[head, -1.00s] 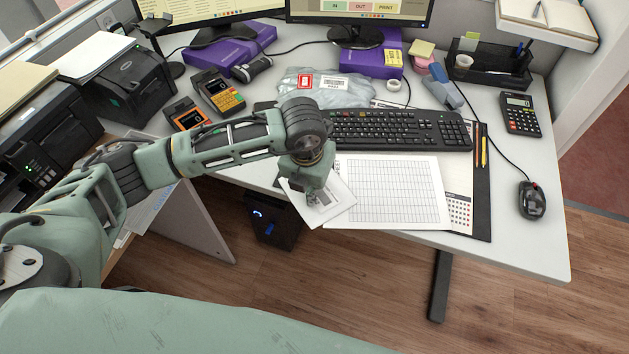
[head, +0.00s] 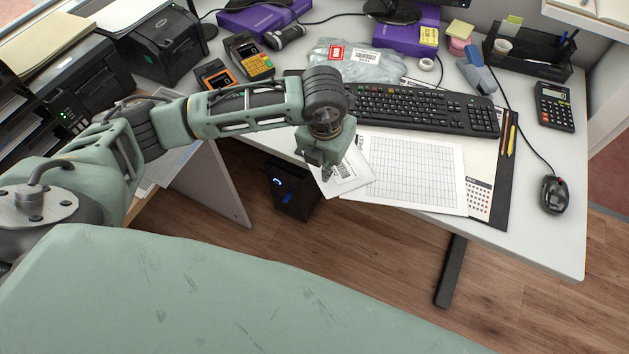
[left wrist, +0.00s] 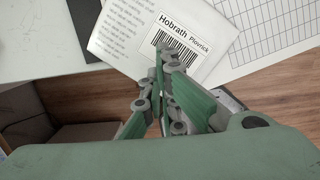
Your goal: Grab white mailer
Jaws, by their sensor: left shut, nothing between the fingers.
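The white mailer (head: 350,178) lies flat and askew at the front edge of the desk, its near corner at or past the edge. In the left wrist view the mailer (left wrist: 125,38) shows printed text, a barcode and the name "Hobrath Plovrick". My left gripper (head: 326,162) points down over the mailer's left part and hides some of it. In the left wrist view the fingertips (left wrist: 165,66) are together with nothing between them, in front of the barcode. I cannot tell whether they touch the mailer. My right gripper is in neither view.
A printed grid sheet (head: 412,172) lies right beside the mailer. Behind are a black keyboard (head: 425,109) and a grey plastic parcel (head: 345,69) with a red label. A mouse (head: 553,195) is at the right. A dark box with a blue light (head: 290,190) stands below the desk edge.

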